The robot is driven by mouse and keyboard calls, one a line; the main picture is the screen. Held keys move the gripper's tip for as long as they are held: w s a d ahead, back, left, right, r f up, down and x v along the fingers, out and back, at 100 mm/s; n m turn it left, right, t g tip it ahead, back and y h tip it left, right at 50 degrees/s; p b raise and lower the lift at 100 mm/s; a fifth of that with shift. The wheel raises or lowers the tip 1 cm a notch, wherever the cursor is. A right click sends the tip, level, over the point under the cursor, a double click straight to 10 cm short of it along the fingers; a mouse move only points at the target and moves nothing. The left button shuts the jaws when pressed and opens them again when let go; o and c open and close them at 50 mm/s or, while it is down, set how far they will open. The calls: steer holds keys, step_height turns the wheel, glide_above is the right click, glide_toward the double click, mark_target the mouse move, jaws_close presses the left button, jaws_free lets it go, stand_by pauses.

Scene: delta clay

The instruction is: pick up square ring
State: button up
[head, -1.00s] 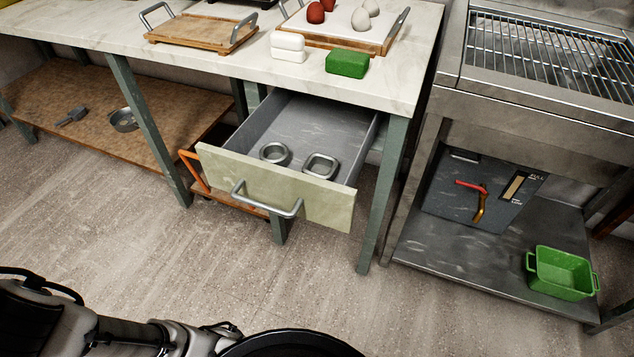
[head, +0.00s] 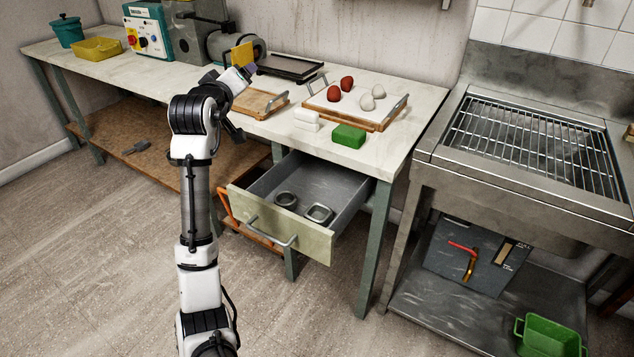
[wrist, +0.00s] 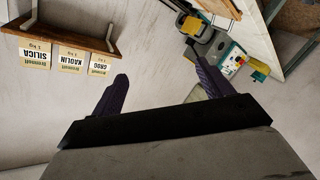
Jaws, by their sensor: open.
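The square ring (head: 319,213) is a grey metal ring with a squarish outline. It lies in the open drawer (head: 284,229) under the worktable, at the right near the drawer front. A second grey ring (head: 286,199), rounder looking, lies to its left. My gripper (wrist: 160,85) is open and empty, with its two dark purple fingers spread apart in the wrist view. In the head view my arm is raised, its end above the worktable, up and left of the drawer and well apart from the rings. The rings do not show in the wrist view.
The worktable (head: 405,130) carries a green block (head: 348,136), a white block (head: 306,119), a tray with red and pale balls (head: 352,112), and machines at the back left. A metal sink unit (head: 540,170) stands right.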

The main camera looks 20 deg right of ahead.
steer(key=d+f+m+g+p, duration=0.15)
steer(key=d+f+g, duration=0.35)
steer(key=d, duration=0.5)
steer(key=n+g+y+p, duration=0.1)
steer(key=g+y+p, duration=0.45)
steer(key=g, duration=0.45)
glide_above(318, 210)
steer(key=s+b, duration=0.1)
steer(key=s, duration=0.1)
step_height(318, 210, down, 14)
steer(key=r, duration=0.1)
steer(key=shift+y, duration=0.55)
step_height(318, 210, down, 9)
steer(key=shift+a+r+b, duration=0.1)
steer(key=shift+r+b, duration=0.1)
steer(key=shift+b, duration=0.35)
steer(key=shift+a+f+p, duration=0.15)
steer(key=shift+f+p, duration=0.15)
steer(key=shift+f, duration=1.2)
steer(key=shift+a+f+p, duration=0.1)
steer(key=shift+f+p, duration=0.15)
steer(key=shift+f, duration=1.25)
steer(key=shift+c, duration=0.5)
steer(key=c, duration=0.9)
steer(key=shift+r, duration=0.1)
steer(key=shift+c, duration=0.7)
